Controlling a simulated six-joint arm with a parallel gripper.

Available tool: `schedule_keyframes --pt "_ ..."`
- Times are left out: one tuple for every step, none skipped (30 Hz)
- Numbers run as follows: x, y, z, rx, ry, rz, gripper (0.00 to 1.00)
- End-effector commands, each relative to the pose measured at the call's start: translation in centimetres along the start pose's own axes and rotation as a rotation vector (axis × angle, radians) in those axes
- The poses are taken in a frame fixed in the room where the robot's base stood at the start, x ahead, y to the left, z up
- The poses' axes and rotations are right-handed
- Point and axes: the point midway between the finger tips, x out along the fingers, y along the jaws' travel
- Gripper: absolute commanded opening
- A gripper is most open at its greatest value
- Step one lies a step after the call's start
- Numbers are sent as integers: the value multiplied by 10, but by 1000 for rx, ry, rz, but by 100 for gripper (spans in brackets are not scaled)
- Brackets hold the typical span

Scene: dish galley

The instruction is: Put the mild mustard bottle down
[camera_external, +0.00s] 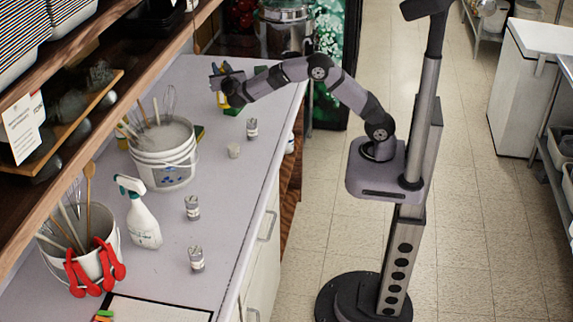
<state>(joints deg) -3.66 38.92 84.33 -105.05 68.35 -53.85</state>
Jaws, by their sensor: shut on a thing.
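A yellow bottle (221,100), which I take to be the mild mustard bottle, shows at my gripper (222,80) over the far end of the counter. My gripper is shut on it. The gripper and wrist cover much of the bottle. I cannot tell whether its base touches the counter (215,240) or hangs just above it.
A green item (236,108) lies beside the bottle. The counter's middle strip has free room.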

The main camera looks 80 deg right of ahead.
Motion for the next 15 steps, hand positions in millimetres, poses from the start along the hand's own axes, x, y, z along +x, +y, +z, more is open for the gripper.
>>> schedule_keyframes --pt "0 0 3 2 -3 0 0" --pt "0 0 3 2 -3 0 0" --pt "0 0 3 1 -3 0 0" --pt "-1 0 3 1 -3 1 0" --pt "-2 1 3 2 -3 2 0" --pt "-4 3 3 2 -3 4 0" --pt "-6 4 3 2 -3 7 0" --pt "-9 6 3 2 -3 10 0" --pt "-14 9 3 3 -4 15 0" --pt "-19 12 3 4 -4 20 0" --pt "-25 16 3 4 -3 27 0" --pt "-34 21 3 5 -2 36 0" --pt "-42 25 3 5 -2 44 0" --pt "-50 29 3 6 -2 51 0" --pt "-64 36 3 6 -2 65 0"
